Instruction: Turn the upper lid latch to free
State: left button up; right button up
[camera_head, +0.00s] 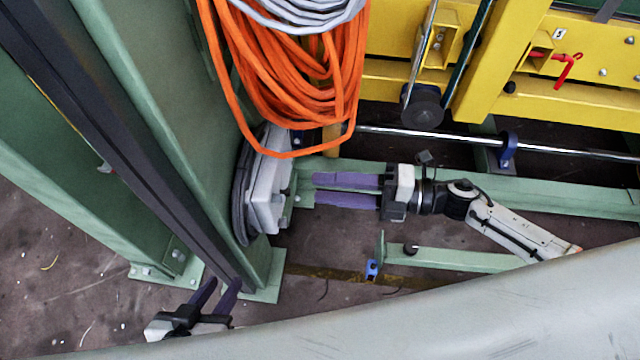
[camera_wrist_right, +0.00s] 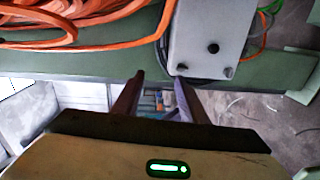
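A light grey box (camera_head: 267,190) is mounted on the right side of the green post, its lid facing my right gripper. In the right wrist view the box (camera_wrist_right: 209,25) shows a black round knob (camera_wrist_right: 213,48) and two small dark latch-like parts, one on the left (camera_wrist_right: 181,68) and one on the right (camera_wrist_right: 226,71). I cannot tell which is the upper lid latch or how it is turned. My right gripper (camera_head: 315,189) is open and empty, fingers pointing at the box; one fingertip appears close to the left part; contact is unclear. My left gripper (camera_head: 224,284) is open and empty, low by the post's foot.
An orange cable coil (camera_head: 285,75) hangs just above the box, its loop reaching down beside it. The green post (camera_head: 170,110) stands left. A yellow frame (camera_head: 500,95), a metal rod (camera_head: 430,137) and green beams (camera_head: 560,195) lie behind and beside my right arm.

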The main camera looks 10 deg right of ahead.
jog(key=v, duration=0.5)
jog(key=shift+f, duration=0.25)
dwell(0.8)
